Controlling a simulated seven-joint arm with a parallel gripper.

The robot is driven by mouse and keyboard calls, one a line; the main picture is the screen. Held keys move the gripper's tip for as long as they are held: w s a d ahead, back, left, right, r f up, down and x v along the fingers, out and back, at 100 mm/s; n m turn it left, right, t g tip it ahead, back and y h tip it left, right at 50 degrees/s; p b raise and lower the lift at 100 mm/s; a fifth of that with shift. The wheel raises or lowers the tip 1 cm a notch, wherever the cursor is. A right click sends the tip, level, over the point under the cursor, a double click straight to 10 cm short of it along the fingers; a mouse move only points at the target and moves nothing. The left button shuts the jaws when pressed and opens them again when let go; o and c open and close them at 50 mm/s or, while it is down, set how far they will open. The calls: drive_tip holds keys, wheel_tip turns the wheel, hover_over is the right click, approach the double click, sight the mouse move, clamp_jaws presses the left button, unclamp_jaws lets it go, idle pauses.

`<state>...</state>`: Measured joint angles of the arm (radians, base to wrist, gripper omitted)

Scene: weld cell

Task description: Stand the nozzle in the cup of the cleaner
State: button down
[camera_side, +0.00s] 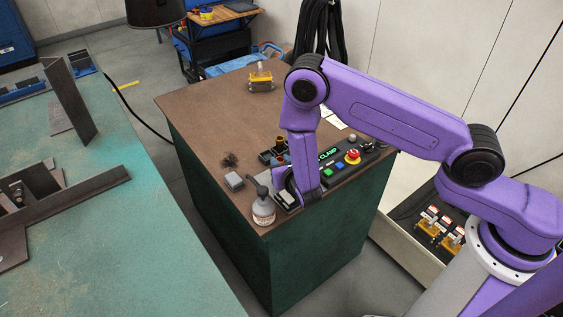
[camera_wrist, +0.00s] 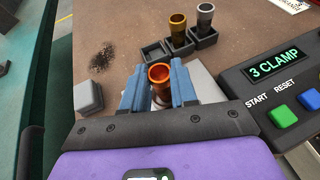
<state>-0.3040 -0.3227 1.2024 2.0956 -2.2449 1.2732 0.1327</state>
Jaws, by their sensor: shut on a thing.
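The nozzle (camera_wrist: 160,73) is a shiny copper-orange tube, open end up, between the blue jaws of my gripper (camera_wrist: 160,92) in the wrist view. My gripper is shut on it. A light grey body (camera_wrist: 206,84), which may be the cleaner, shows behind and beside the jaws. Its cup is not seen, and the nozzle's lower end is hidden, so I cannot tell whether it is in the cup. In the side view, my gripper (camera_side: 288,190) is low near the bench's front edge, and the nozzle is hidden there. A pale box (camera_side: 286,199) lies by the fingers.
A dark rack (camera_wrist: 153,53) has an empty socket; a dark copper nozzle (camera_wrist: 178,27) and a grey nozzle (camera_wrist: 205,18) stand beside it. A grey block (camera_wrist: 88,97) is left of the jaws. The control panel (camera_wrist: 281,80) is close right.

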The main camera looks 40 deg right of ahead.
drive_tip(key=c, duration=0.9)
unclamp_jaws()
drive_tip(key=shift+f, duration=0.1)
drive_tip(key=shift+s+a+r, duration=0.15)
drive_tip(key=shift+s+r, duration=0.1)
drive_tip(key=shift+r, duration=0.05)
drive_tip(key=v, duration=1.1)
drive_tip(key=s+d+r+m+g+h, duration=0.4)
drive_tip(key=d+r+m+g+h, duration=0.1)
drive_tip(key=d+r+m, duration=0.6)
drive_tip(key=s+r+m+g+y, duration=0.2)
drive_tip(key=s+m+y, duration=0.1)
drive_tip(key=s, duration=0.4)
drive_tip(key=s+r+m+g+y, duration=0.2)
drive_tip(key=s+m+g+y, duration=0.1)
drive_tip(key=s, duration=0.4)
drive_tip(key=s+d+r+m+g+y, duration=0.1)
drive_tip(key=s+r+m+g+y, duration=0.1)
drive_tip(key=s, duration=0.5)
drive_tip(key=shift+s+m+g+y, duration=0.15)
drive_tip(key=shift+m+g+y, duration=0.2)
drive_tip(key=shift+y, duration=0.45)
